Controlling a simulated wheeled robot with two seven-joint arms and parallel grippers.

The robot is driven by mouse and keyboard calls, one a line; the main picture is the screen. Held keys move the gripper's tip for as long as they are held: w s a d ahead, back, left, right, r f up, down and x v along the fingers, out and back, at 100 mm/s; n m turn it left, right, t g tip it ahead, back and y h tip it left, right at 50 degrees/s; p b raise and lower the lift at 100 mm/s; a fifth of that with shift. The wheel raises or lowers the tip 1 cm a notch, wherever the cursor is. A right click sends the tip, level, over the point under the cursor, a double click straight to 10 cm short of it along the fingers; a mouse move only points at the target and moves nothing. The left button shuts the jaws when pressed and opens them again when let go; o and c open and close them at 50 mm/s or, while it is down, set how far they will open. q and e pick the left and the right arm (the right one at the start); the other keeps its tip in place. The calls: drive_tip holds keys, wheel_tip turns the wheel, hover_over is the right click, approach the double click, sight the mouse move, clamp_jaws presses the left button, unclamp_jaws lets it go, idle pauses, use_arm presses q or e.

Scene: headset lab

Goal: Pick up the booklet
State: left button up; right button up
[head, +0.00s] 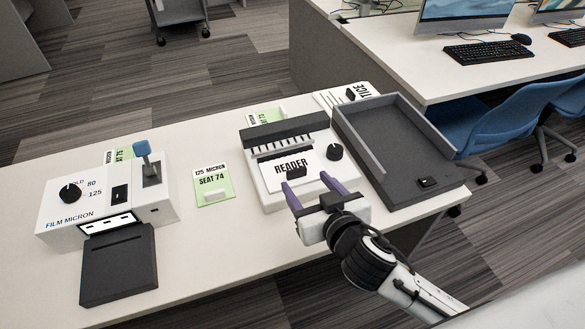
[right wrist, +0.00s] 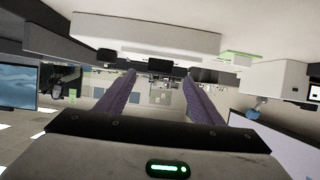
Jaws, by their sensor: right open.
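No thing in view is clearly marked as a booklet. A flat white-and-green card (head: 213,184) reading "125 MICRON SEAT 74" lies on the table, with a small white block on it. A white piece with upside-down lettering (head: 337,98) lies at the back, behind the tray. Two more green-edged cards, one behind the reader (head: 262,118) and one behind the film micron box (head: 112,155), are partly hidden. My right gripper (head: 308,184) is open and empty, at the front of the white reader (head: 265,182). Its spread fingers also show in the right wrist view (right wrist: 158,76). My left gripper is out of view.
The grey tray (head: 354,142) stands right of the reader. The film micron box (head: 52,215) with a blue-topped lever (head: 143,148) and a dark plate (head: 120,270) stand at left. The white table (head: 205,245) is clear in front of the card. A blue chair (head: 500,135) stands beyond.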

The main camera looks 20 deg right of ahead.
sight(297, 171)
drive_tip(key=x, duration=0.5)
drive_tip(key=shift+w, duration=0.35)
drive_tip(key=shift+c, duration=0.4)
drive_tip(key=c, duration=1.1)
drive_tip(key=shift+c, duration=0.4)
drive_tip(key=shift+r, duration=0.1)
